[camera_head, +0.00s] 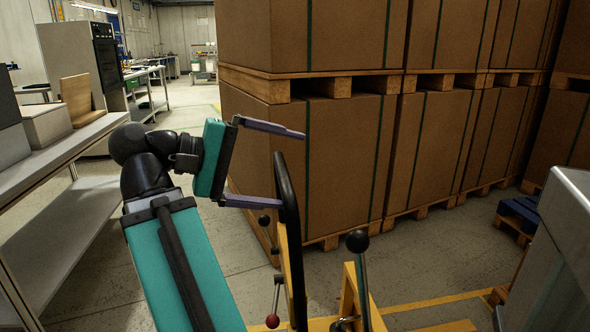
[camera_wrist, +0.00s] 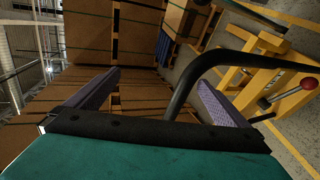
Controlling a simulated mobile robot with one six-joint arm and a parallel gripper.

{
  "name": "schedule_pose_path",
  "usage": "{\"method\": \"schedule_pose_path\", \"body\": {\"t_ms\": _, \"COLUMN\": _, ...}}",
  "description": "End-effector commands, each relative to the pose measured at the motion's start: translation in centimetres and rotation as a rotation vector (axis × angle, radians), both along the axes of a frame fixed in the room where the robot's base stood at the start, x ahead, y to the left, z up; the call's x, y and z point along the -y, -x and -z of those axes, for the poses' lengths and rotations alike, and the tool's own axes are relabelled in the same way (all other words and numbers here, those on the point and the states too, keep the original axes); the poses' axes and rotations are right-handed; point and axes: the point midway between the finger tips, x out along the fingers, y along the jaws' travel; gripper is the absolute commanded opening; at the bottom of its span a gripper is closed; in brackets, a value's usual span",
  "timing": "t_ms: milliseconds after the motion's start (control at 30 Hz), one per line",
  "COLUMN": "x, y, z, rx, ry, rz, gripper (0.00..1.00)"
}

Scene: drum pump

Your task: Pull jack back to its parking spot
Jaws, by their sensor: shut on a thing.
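The jack (camera_head: 291,275) is a yellow frame with a tall black loop handle (camera_head: 289,200), in the lower middle of the head view. In the wrist view its yellow frame (camera_wrist: 262,72) is at the right. My gripper (camera_head: 290,168) has two purple fingers spread wide, one higher and one lower. It is shut on the black handle (camera_wrist: 192,80), which passes between the fingers and lies close to the right finger in the wrist view. The exact contact is hard to see. The jack's lower part is cut off in the head view.
Large strapped cardboard boxes (camera_head: 342,150) on wooden pallets stand stacked just beyond the handle. A grey workbench (camera_head: 60,175) lines the left side. A grey metal container (camera_head: 560,240) stands at the lower right. Yellow lines (camera_head: 430,302) mark the floor. An aisle is open at the back left.

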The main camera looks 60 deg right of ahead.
Motion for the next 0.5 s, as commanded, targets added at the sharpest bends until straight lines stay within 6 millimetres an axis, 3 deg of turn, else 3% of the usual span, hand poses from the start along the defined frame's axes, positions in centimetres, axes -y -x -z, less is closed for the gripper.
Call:
{"method": "schedule_pose_path", "body": {"t_ms": 33, "x": -0.8, "y": 1.8, "z": -5.7, "rx": -0.067, "ry": 0.129, "rz": 0.091, "gripper": 0.73}}
{"method": "schedule_pose_path", "body": {"t_ms": 100, "x": -0.7, "y": 1.9, "z": -6.5, "rx": -0.068, "ry": 0.129, "rz": 0.091, "gripper": 0.73}}
{"method": "schedule_pose_path", "body": {"t_ms": 167, "x": -0.8, "y": 1.9, "z": -6.9, "rx": -0.066, "ry": 0.128, "rz": 0.092, "gripper": 0.4}}
{"method": "schedule_pose_path", "body": {"t_ms": 500, "x": -0.8, "y": 1.9, "z": -6.7, "rx": -0.065, "ry": 0.124, "rz": 0.092, "gripper": 0.4}}
